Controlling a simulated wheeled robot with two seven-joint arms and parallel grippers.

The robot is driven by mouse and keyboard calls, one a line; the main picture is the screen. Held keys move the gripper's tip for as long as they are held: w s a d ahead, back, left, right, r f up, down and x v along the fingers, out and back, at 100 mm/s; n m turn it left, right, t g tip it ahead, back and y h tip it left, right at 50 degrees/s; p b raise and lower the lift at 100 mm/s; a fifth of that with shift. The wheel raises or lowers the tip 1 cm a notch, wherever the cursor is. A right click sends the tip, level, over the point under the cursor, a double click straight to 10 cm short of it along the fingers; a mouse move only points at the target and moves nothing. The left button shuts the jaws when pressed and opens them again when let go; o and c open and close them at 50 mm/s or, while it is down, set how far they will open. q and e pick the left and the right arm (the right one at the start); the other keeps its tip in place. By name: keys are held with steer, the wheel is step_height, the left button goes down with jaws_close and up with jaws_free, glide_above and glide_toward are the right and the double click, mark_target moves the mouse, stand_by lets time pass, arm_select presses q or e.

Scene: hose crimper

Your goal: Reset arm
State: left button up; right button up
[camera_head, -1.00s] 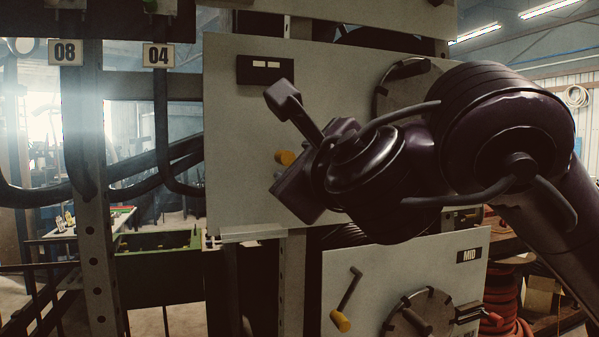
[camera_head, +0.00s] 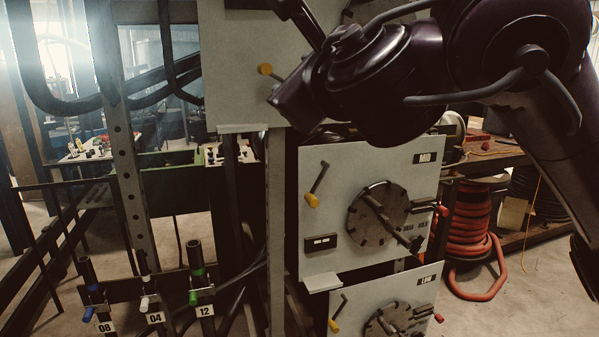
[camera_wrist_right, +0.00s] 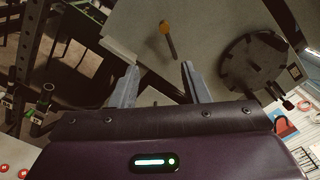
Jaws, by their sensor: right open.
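My right arm enters from the right in the head view, with its right gripper (camera_head: 292,103) in front of the lower part of the upper grey panel (camera_head: 231,90). Its fingertips are mostly hidden there by the wrist. In the right wrist view the gripper (camera_wrist_right: 159,80) is open, with nothing between its two grey fingers. A yellow-knobbed crank handle (camera_wrist_right: 167,38) on the grey panel shows beyond the fingers, apart from them. In the head view a yellow knob (camera_head: 265,69) shows just left of the wrist. My left gripper is not in view.
Below are the MID panel (camera_head: 335,215) and the LOW panel (camera_head: 352,318), each with a crank and a round dial. Hose ends marked 08, 04 and 12 stand on a rack (camera_head: 147,290) at lower left. A red hose coil (camera_head: 470,225) lies at right. Floor shows at far right.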

steer(key=w+a+f+m+g+y, duration=0.1)
steer(key=w+f+m, duration=0.1)
steer(key=f+m, duration=0.55)
steer(key=w+a+f+m+g, duration=0.15)
steer(key=f+m, duration=0.35)
steer(key=f, duration=0.5)
steer(key=s+d+f+m+g+h, duration=0.2)
steer(key=d+f+m, duration=0.2)
steer(key=f+m, duration=0.6)
steer(key=s+d+f+m+g+h, duration=0.15)
steer(key=d+f+m, duration=0.35)
steer(key=f+m, duration=0.5)
steer(key=s+d+f+m+g+h, duration=0.2)
steer(key=s+d+f+m+g, duration=0.2)
steer(key=s+d+f+m, duration=0.45)
steer(key=s+d+f+m+g+h, duration=0.1)
steer(key=s+d+f+m+g, duration=0.3)
steer(key=s+f, duration=0.8)
step_height(320, 180, down, 32)
steer(key=s+m, duration=0.1)
steer(key=s, duration=0.1)
steer(key=s+d+f+g, duration=0.1)
steer(key=s+d+f, duration=0.1)
steer(key=s+f, duration=0.6)
steer(key=s+d+f+g, duration=0.1)
steer(key=s+f, duration=0.7)
steer(key=s, duration=0.2)
steer(key=shift+s+d+f, duration=0.35)
steer(key=shift+s+d, duration=0.05)
